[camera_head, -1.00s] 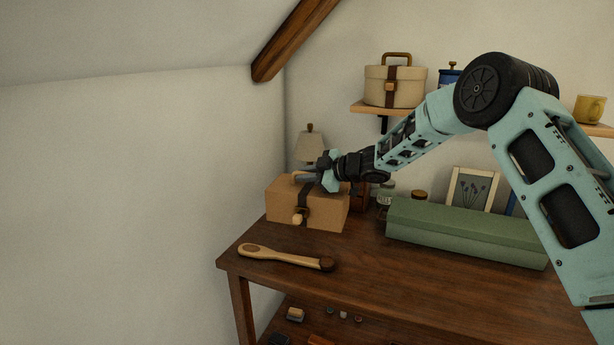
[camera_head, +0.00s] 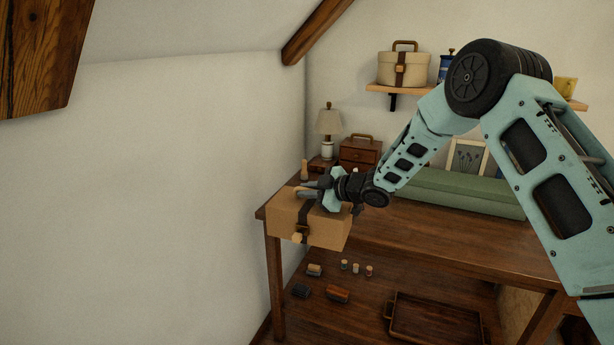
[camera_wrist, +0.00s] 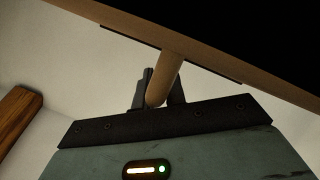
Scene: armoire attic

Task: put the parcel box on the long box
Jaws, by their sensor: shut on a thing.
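The parcel box (camera_head: 322,232) is tan with a dark strap and a wooden toggle on its front. My gripper (camera_head: 312,190) is shut on its top handle and holds it at the table's left front corner. In the wrist view the round handle (camera_wrist: 168,75) lies between my dark fingers (camera_wrist: 158,90), with a slanted edge of the box (camera_wrist: 215,52) beyond. The long box (camera_head: 455,193) is green and lies on the table to the right, farther back. My arm hides part of it. Its visible top is bare.
A lamp (camera_head: 328,125), a small brown chest (camera_head: 360,152) and a framed picture (camera_head: 467,157) stand at the back. A wall shelf (camera_head: 380,86) holds a cream case (camera_head: 403,68). The lower shelf has small items and a tray (camera_head: 435,325). The table front (camera_head: 440,235) is clear.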

